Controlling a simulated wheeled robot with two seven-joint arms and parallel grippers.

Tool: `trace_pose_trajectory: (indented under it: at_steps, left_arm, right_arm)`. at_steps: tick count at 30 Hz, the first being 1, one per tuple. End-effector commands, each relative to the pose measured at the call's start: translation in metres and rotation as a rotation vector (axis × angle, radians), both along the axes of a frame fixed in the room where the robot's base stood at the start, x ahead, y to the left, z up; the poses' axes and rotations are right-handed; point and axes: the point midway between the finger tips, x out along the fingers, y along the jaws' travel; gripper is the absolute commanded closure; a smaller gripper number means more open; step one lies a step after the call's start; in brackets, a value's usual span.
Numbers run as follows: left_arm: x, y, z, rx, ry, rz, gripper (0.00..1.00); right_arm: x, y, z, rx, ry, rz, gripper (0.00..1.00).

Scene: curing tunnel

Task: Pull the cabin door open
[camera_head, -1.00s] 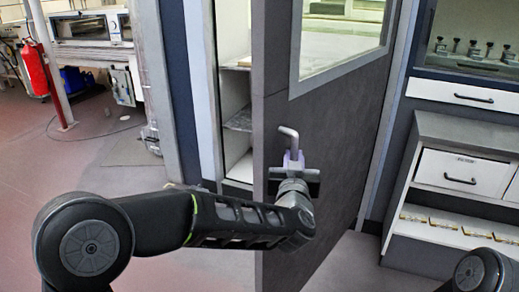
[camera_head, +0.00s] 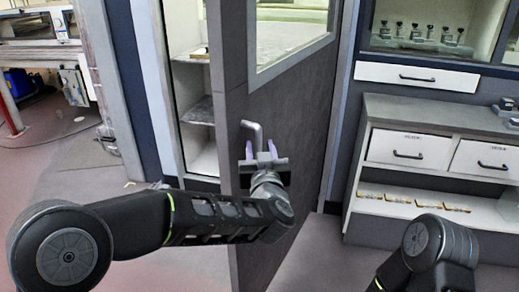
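The cabin door (camera_head: 300,125) is a dark grey panel with a window, standing ajar with its free edge toward me. A bent silver lever handle (camera_head: 252,128) sticks out near that edge. My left gripper (camera_head: 261,150) is at the handle, its two purple fingertips spread apart. In the picture the handle's lower part lies between the fingertips; I cannot tell whether they touch it. My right arm shows at the lower right, but its gripper is out of view.
Through the gap left of the door are pale shelves (camera_head: 198,110). Right of the door stands a grey-topped drawer cabinet (camera_head: 450,116) with a lower shelf of small parts. Open floor (camera_head: 80,200) lies to the left, with a bench unit (camera_head: 38,55) behind.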

Motion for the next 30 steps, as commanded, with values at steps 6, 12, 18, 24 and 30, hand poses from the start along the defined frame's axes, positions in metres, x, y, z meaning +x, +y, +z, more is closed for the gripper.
trace_pose_trajectory:
  at_steps: [6,12,18,24,30]
  left_arm:
    - [0.000,0.001,-0.002,0.001,0.003,0.001,0.62]
    - [-0.012,-0.001,-0.002,0.001,0.002,-0.001,0.62]
    - [-0.044,-0.004,-0.002,0.002,0.001,-0.003,0.62]
    - [-0.071,-0.006,-0.002,0.000,0.001,0.000,0.62]
    - [-0.078,-0.005,-0.001,0.000,0.002,0.001,0.62]
  right_arm:
    - [0.000,0.000,0.000,0.000,0.000,0.000,0.64]
    - [0.000,0.000,-0.003,0.000,0.000,0.000,0.64]
    - [0.000,0.000,-0.007,0.000,0.000,0.000,0.64]
    - [0.000,0.000,-0.010,0.000,0.000,0.001,0.64]
    - [0.000,0.000,-0.010,0.000,0.000,0.001,0.64]
